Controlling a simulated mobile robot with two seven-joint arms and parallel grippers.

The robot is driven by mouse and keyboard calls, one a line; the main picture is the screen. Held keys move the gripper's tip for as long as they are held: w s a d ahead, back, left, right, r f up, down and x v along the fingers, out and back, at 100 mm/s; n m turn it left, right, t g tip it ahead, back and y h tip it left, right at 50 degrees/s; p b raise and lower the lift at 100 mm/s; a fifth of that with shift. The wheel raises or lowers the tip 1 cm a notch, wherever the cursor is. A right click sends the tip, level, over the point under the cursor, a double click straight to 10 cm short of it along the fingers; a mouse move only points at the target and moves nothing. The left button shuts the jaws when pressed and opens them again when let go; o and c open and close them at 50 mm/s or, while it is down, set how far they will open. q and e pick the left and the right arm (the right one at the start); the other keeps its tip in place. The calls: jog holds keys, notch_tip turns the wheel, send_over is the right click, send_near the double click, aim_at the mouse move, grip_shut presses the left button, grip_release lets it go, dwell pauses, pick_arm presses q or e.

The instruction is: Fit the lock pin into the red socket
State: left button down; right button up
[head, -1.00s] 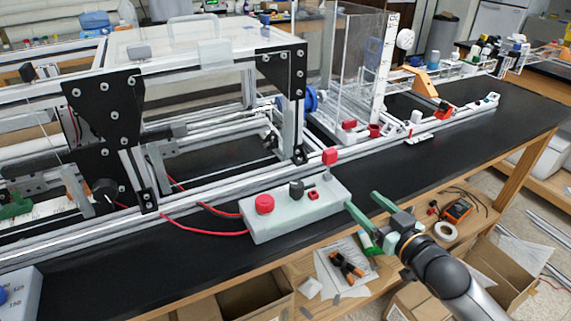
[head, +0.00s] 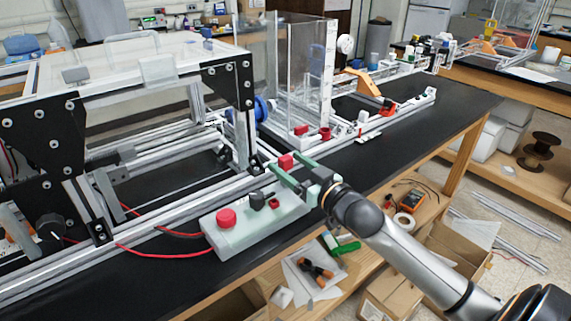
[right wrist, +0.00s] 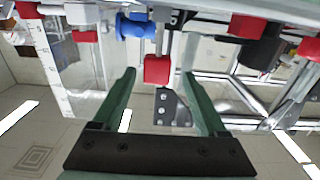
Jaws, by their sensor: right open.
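A red cube (head: 286,162), perhaps the lock pin's head, stands beyond the far end of the pale control box (head: 240,232), near the frame's front rail. My right gripper (head: 281,168) is open, with its green fingers pointing at the cube. In the right wrist view the red cube (right wrist: 157,70) appears centred between the open fingertips, with a grey rod behind it. I cannot tell whether it is between the fingers or just beyond them. A small red square fitting (head: 273,203) on the box may be the red socket. My left gripper is not in view.
A red button (head: 226,218) and black knob (head: 256,200) stick up from the box, close to my right arm. A red block (head: 301,129) and red cylinder (head: 325,134) stand by the clear tank (head: 308,80). The black table (head: 430,125) is open at right.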

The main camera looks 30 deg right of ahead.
jog(key=w, duration=0.5)
jog(key=shift+w+f, duration=0.1)
jog(key=shift+w, duration=0.05)
jog(key=shift+c, duration=0.2)
grip_shut()
dwell(0.4)
